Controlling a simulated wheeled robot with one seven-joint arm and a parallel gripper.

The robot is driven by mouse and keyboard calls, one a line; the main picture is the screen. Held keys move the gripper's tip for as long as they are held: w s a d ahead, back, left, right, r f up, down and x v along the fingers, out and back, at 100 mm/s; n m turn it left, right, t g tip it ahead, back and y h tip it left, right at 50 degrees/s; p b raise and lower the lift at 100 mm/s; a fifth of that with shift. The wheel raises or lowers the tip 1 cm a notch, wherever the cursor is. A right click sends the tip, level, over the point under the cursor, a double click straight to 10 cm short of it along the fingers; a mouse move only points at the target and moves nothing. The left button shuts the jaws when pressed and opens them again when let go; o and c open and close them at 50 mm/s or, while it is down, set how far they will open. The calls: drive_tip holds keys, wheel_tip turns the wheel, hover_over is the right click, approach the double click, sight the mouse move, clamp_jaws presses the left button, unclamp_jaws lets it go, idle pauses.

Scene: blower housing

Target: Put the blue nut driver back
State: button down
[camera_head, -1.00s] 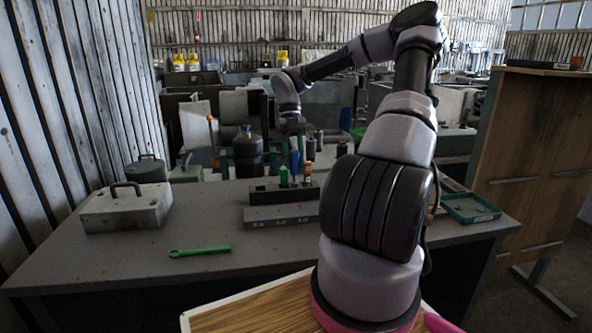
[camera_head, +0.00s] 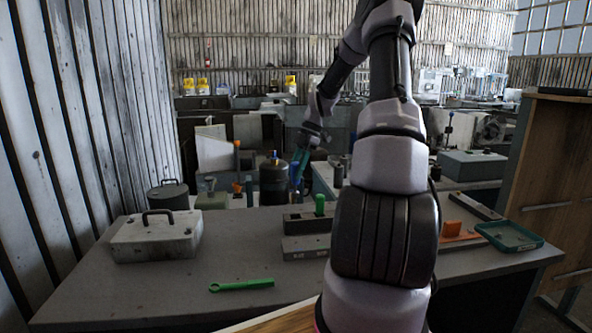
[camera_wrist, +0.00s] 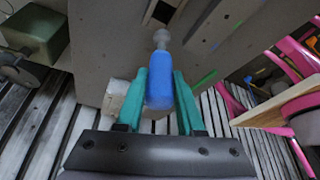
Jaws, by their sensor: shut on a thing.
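The blue nut driver (camera_wrist: 160,90) is between the two teal fingers of my gripper (camera_wrist: 161,73) in the wrist view, its pale shaft end pointing away from the palm. In the head view my gripper (camera_head: 300,165) is in the air behind the dark rack (camera_head: 307,245), tilted, and the blue handle (camera_head: 294,174) shows beside its fingers. The rack stands on the grey table and holds an upright green-handled tool (camera_head: 320,204). My arm hides the rack's right part. The nut driver is apart from the rack.
A green wrench (camera_head: 241,285) lies at the table's front. A grey case (camera_head: 157,236) with a handle stands at the left. An orange part (camera_head: 453,228) and a green tray (camera_head: 509,236) are at the right. The table between case and rack is clear.

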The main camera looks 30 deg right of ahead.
sight(296, 192)
drive_tip(key=shift+f, duration=3.25)
drive_tip(key=shift+f, duration=0.3)
drive_tip(key=shift+f, duration=0.85)
drive_tip(key=shift+f, duration=0.15)
drive_tip(key=shift+f, duration=0.95)
drive_tip(key=shift+f, duration=0.55)
